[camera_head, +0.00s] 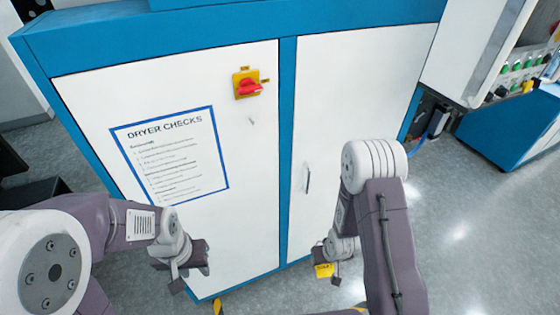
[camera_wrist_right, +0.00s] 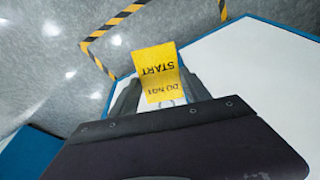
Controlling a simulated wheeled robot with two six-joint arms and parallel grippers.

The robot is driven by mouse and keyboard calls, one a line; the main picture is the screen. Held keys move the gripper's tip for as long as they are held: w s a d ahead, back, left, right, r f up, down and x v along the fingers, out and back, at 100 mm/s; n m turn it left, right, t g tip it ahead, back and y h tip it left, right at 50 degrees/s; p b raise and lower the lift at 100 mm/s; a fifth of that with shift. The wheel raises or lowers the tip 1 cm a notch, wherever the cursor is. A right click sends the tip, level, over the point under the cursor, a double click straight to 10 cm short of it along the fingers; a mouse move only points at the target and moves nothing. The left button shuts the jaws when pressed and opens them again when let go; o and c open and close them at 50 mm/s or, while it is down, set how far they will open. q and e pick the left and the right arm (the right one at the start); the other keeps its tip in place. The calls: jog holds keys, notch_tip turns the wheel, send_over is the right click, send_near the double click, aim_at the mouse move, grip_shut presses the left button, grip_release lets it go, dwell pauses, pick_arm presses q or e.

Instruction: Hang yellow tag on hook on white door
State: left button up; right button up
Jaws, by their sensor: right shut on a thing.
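The yellow tag (camera_wrist_right: 158,72) is a small card with dark print, "START" and "DO NOT", upside down in the right wrist view. My right gripper (camera_head: 334,274) is shut on the tag, which also shows in the head view (camera_head: 323,270), low in front of the right white door (camera_head: 355,90). The tag covers the fingertips in the wrist view. A small mark (camera_head: 251,121), perhaps the hook, is on the left white door (camera_head: 100,90) under the red switch, up and left of the tag. My left gripper (camera_head: 188,276) is low before the left door; its jaw gap is unclear.
A red rotary switch (camera_head: 248,87) on a yellow plate and a blue-framed "DRYER CHECKS" sheet (camera_head: 172,155) are on the left door. A handle (camera_head: 307,178) stands out from the right door. Black and yellow floor tape (camera_wrist_right: 130,10) runs near the cabinet. Grey floor lies open at right.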

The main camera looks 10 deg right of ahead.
jog(key=w+a+r+n+t+y+b, duration=0.1)
jog(key=w+a+r+t+b, duration=0.25)
jog(key=w+r, duration=0.5)
jog(key=w+a+r+t+b, duration=0.2)
jog(key=w+a+r+t, duration=0.15)
jog(key=w+r, duration=0.5)
jog(key=s+a+r+n+t+y+b, duration=0.1)
jog(key=s+a+r+t+y+b, duration=0.15)
jog(key=a+r, duration=0.45)
jog(key=s+a+r+n+t+y+b, duration=0.1)
jog(key=s+a+r+t+b, duration=0.15)
jog(key=r, duration=0.85)
jog(key=shift+b+x, duration=0.9)
jog(key=shift+x, duration=3.5)
jog(key=shift+r, duration=0.15)
